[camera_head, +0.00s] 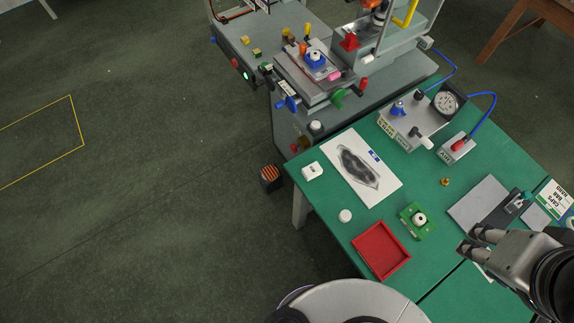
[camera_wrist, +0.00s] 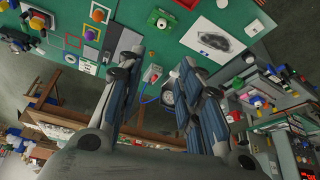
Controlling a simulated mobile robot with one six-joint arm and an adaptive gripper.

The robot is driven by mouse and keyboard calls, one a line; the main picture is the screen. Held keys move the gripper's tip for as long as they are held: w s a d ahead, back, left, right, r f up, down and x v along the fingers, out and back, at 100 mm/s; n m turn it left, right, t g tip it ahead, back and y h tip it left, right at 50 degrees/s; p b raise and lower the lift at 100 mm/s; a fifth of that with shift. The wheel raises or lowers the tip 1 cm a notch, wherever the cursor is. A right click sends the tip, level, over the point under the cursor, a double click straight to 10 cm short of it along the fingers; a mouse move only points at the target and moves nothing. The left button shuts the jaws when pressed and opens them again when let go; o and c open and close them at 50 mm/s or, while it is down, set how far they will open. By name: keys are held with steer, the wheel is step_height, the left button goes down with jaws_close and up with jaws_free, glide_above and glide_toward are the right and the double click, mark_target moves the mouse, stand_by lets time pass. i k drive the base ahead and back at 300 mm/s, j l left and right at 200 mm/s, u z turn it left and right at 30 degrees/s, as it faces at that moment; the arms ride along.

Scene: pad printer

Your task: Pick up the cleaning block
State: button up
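A small white block (camera_head: 312,171) sits on the green table near its left edge, beside a white sheet with a dark smudge; I take it to be the cleaning block, though no label shows. A short white cylinder (camera_head: 345,215) stands apart from it, nearer the red tray. My gripper (camera_head: 470,240) is over the right part of the table, well to the right of the block. In the wrist view the two fingers (camera_wrist: 158,68) are spread apart with nothing between them. It is open and empty.
The sheet (camera_head: 385,183), a green fixture (camera_head: 408,222) and a red tray (camera_head: 381,250) lie between block and gripper. A grey control box with a gauge (camera_head: 446,102) and blue hoses stands behind. The pad printer (camera_head: 300,75) stands beyond the table's far left.

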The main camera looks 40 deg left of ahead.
mark_target(311, 171)
steer(key=j+u, duration=0.1)
steer(key=u, duration=1.35)
